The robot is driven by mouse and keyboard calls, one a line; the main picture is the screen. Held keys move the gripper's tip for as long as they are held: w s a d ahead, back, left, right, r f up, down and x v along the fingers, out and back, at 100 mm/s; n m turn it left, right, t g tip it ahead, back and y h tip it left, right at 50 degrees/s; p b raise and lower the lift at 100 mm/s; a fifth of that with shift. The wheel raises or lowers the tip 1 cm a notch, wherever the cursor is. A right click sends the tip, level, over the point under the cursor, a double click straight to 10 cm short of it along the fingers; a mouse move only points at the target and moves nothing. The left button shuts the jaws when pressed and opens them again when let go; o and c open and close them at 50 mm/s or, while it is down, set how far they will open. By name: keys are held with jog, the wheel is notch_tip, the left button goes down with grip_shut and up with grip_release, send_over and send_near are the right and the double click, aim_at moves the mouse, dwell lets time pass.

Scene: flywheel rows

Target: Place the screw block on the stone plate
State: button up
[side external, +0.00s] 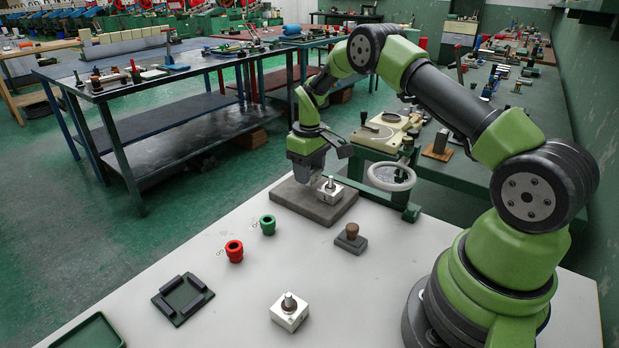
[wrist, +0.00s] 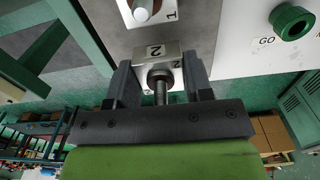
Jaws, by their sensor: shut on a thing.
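My gripper (side external: 306,164) is over the far-left part of the grey stone plate (side external: 301,201). In the wrist view its fingers (wrist: 159,76) are shut on a silver block marked 2 (wrist: 155,49), with a dark screw standing out of it. In the side view the fingers mostly hide this block, and I cannot tell if it touches the plate. A second silver block (side external: 330,192), marked 1 in the wrist view (wrist: 170,15), sits on the plate beside the gripper. A third screw block (side external: 289,312) stands on the white table near the front.
A green ring (side external: 267,225) and a red ring (side external: 234,251) stand left of the plate. A wooden-knobbed stamp (side external: 351,239) stands to its right. A dark green fixture (side external: 183,299) and a green tray (side external: 88,334) lie at front left.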

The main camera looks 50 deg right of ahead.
jog(key=shift+f, duration=1.1)
jog(key=shift+f, duration=0.1)
jog(key=o, duration=1.2)
